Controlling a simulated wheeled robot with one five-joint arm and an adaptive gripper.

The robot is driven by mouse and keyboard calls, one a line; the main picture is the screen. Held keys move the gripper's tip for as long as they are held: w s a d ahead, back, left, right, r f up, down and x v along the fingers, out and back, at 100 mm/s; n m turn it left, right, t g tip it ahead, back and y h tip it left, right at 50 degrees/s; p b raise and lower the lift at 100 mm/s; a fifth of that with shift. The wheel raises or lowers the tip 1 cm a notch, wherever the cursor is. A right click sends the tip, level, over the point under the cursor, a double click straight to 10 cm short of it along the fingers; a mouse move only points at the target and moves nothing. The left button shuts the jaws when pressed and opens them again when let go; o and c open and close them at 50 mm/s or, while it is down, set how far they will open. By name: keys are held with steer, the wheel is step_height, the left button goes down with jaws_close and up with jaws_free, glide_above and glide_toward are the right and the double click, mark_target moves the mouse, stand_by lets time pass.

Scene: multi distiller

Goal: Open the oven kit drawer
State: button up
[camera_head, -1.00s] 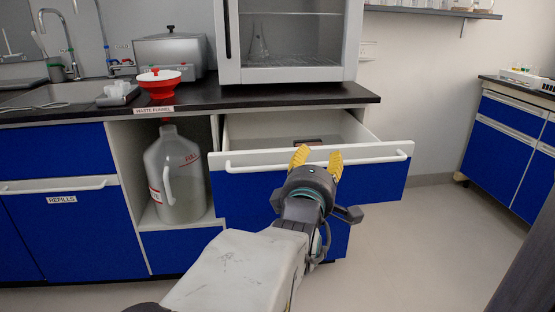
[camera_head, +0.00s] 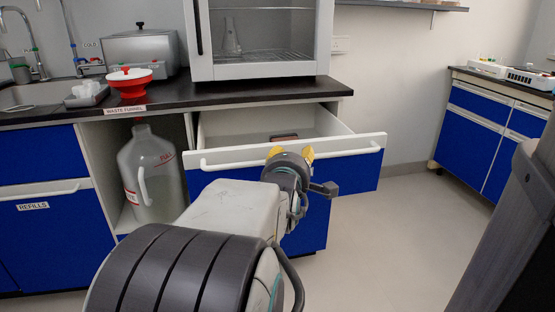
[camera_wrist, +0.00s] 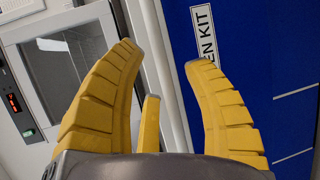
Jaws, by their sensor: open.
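The oven kit drawer (camera_head: 350,168), with a blue front and white top strip, stands pulled out below the oven. Its inside is visible in the head view. Its long white handle (camera_head: 235,163) runs across the front. In the wrist view, the handle (camera_wrist: 172,75) crosses between my fingers beside a partly hidden label ending in "EN KIT" (camera_wrist: 204,35). My gripper (camera_head: 291,153) is at the middle of the drawer front, by the handle. Its yellow fingers are spread open in the wrist view (camera_wrist: 165,58). I cannot tell whether they touch the handle.
A small dark brown item (camera_head: 284,138) lies inside the drawer. The oven (camera_head: 265,72) stands on the black counter above. A waste jug (camera_head: 152,175) sits in the open bay to the left. Clear floor (camera_head: 400,235) lies to the right, with another blue cabinet (camera_head: 485,130) beyond.

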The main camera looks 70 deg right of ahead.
steer(key=shift+x, duration=0.8)
jaws_close()
